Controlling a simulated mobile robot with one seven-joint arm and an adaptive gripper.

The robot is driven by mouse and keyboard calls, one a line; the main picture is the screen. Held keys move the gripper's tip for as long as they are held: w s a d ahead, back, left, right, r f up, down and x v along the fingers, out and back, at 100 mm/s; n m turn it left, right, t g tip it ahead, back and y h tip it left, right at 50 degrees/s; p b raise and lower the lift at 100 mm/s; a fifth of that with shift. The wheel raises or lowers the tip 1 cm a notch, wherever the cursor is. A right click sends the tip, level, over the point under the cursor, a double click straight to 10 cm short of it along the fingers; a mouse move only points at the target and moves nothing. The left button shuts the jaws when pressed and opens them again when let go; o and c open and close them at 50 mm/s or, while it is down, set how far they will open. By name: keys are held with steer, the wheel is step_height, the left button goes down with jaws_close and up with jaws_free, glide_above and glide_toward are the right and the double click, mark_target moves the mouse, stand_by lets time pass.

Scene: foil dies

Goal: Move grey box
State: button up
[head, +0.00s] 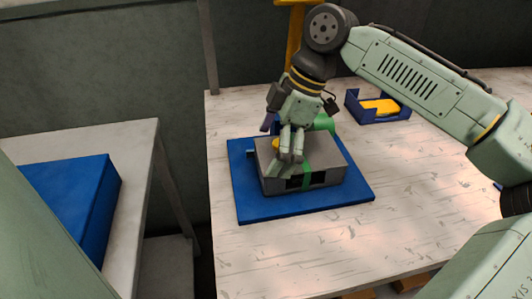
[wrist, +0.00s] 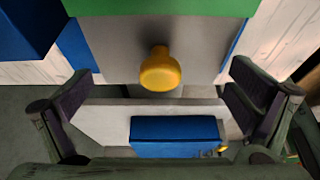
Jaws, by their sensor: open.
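The grey box (head: 327,160) sits on a blue mat (head: 262,212) on the white wooden table in the head view. It has a green band and dark openings along its front side. In the wrist view the grey box (wrist: 118,48) fills the upper middle, with a yellow knob (wrist: 160,70) standing out from it. My gripper (head: 287,157) is over the left part of the box in the head view. In the wrist view my gripper (wrist: 160,95) is open, its fingers wide apart on either side below the knob, with nothing between them. Whether a finger touches the box I cannot tell.
A blue tray (head: 352,104) with a yellow item (head: 380,107) stands behind right on the table. A lower side table (head: 134,140) at left carries a large blue block (head: 75,185). A gap separates the two tables. The table's front right is clear.

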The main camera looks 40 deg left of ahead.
steer(key=shift+x, duration=1.5)
steer(key=shift+c, duration=0.5)
steer(key=c, duration=0.7)
steer(key=shift+c, duration=0.2)
